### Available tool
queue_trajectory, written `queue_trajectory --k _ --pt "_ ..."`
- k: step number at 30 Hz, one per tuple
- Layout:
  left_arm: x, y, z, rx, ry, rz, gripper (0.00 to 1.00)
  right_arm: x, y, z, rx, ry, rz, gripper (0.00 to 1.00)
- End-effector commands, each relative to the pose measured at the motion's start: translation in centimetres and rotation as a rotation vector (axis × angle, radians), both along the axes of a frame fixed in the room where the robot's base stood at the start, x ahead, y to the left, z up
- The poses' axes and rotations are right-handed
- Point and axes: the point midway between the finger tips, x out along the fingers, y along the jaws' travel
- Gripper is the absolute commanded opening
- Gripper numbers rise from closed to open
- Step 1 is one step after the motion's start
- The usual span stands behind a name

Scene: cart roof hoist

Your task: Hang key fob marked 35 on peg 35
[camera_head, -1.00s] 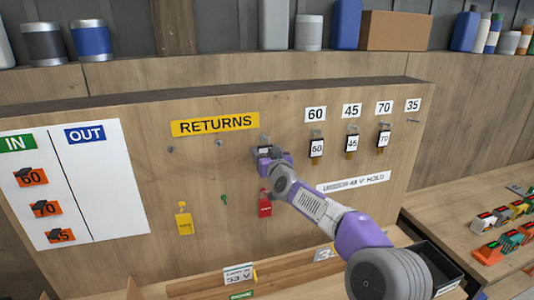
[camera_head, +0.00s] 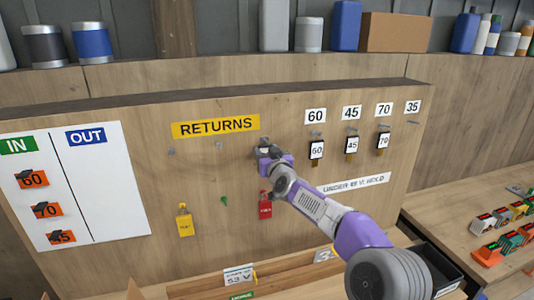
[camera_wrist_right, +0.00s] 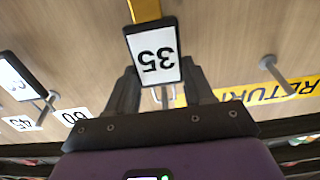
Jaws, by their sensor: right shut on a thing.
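The key fob marked 35 (camera_wrist_right: 155,52) is black with a white face and sits between the fingers of my right gripper (camera_wrist_right: 158,85), which is shut on it. In the head view my right gripper (camera_head: 266,150) is at a peg under the yellow RETURNS sign, and its hand mostly hides the fob. A peg also shows just behind the fob in the wrist view; I cannot tell whether the fob still hangs on it. Peg 35 (camera_head: 413,122) is bare, under the 35 label (camera_head: 412,106) at the board's right. My left gripper is not in view.
Fobs 60 (camera_head: 316,150), 45 (camera_head: 351,146) and 70 (camera_head: 383,140) hang on pegs left of peg 35. A yellow tag (camera_head: 185,222) and a red tag (camera_head: 265,206) hang lower on the board. Two RETURNS pegs further left are bare.

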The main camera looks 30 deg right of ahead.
Motion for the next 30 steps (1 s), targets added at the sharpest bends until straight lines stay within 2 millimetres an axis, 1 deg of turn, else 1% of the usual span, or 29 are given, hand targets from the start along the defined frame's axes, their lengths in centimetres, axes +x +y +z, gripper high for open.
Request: queue_trajectory --k 9,30 --pt "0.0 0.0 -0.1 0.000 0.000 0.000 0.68 -0.2 0.1 0.1 0.000 -0.001 0.000 0.15" --pt "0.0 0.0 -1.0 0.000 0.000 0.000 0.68 -3.5 0.9 0.9 0.000 -0.001 0.000 0.15"
